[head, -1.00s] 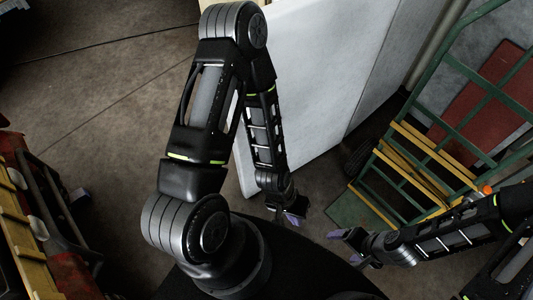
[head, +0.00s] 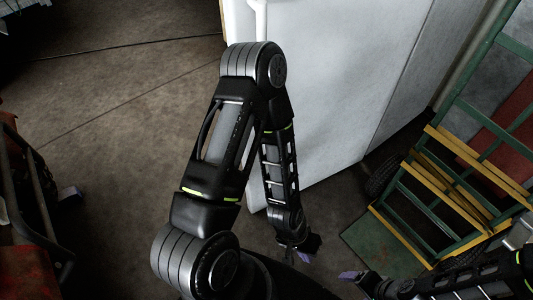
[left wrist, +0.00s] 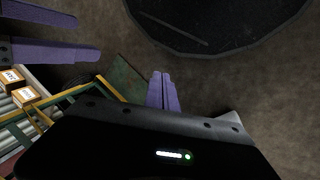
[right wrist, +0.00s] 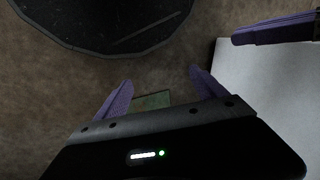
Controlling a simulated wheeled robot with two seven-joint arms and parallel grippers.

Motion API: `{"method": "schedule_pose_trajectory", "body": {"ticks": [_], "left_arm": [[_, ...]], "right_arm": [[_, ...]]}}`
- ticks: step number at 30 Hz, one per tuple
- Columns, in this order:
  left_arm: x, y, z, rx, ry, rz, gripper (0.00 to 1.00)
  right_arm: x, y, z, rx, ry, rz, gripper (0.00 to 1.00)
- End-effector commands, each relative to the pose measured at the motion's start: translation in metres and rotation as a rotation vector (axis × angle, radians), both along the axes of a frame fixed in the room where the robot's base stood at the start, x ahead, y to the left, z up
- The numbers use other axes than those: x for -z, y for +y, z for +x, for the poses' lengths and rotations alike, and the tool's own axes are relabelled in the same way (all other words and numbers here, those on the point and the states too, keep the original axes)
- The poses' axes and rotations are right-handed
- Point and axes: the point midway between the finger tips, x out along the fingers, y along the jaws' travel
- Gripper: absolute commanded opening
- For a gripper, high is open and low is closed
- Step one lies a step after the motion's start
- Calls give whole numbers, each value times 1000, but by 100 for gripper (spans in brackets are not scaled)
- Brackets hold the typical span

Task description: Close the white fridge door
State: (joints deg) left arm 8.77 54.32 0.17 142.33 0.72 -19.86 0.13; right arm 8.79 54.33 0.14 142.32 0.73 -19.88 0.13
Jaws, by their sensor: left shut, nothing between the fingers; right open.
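The white fridge (head: 350,90) stands at the top middle of the head view, with a white handle (head: 260,18) at its upper left edge. A seam runs down its right part; I cannot tell how far its door is open. Its white surface (right wrist: 270,95) also fills the right side of the right wrist view. My left gripper (head: 302,246) is shut and empty, low in front of the fridge's near bottom corner. Its closed purple fingers (left wrist: 162,92) show in the left wrist view. My right gripper (right wrist: 161,90) is open and empty, to the right of the left one.
A green and yellow cart (head: 440,180) stands close to the right of the fridge, with a green plate (head: 385,245) at its foot. A dark rack with red parts (head: 30,200) stands at the left edge. The concrete floor (head: 120,110) left of the fridge is clear.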

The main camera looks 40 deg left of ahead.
Motion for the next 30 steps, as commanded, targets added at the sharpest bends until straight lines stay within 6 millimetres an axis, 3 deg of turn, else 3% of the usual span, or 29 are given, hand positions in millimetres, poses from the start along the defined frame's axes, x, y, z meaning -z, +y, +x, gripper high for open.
{"method": "schedule_pose_trajectory", "body": {"ticks": [1, 3, 7, 12, 27, 28, 30], "left_arm": [[47, 0, 1, -1, -4, 0, 0], [76, 1, 3, -3, -9, 0, 0], [120, 1, 6, -6, -17, -1, 0], [153, 2, 9, -8, -24, -2, 0], [216, 2, 14, -8, -41, -2, 0], [217, 1, 18, -3, -51, -1, 0], [189, 0, 27, -3, -71, 4, 0]], "right_arm": [[47, 0, 1, 1, -4, 0, 81], [76, -1, 3, 3, -9, 0, 81], [120, -1, 6, 6, -17, 1, 81], [153, -2, 9, 8, -24, 2, 81], [217, -2, 13, 12, -36, 3, 81], [219, -2, 13, 12, -37, 3, 81], [194, -2, 12, 12, -36, 4, 81]]}}
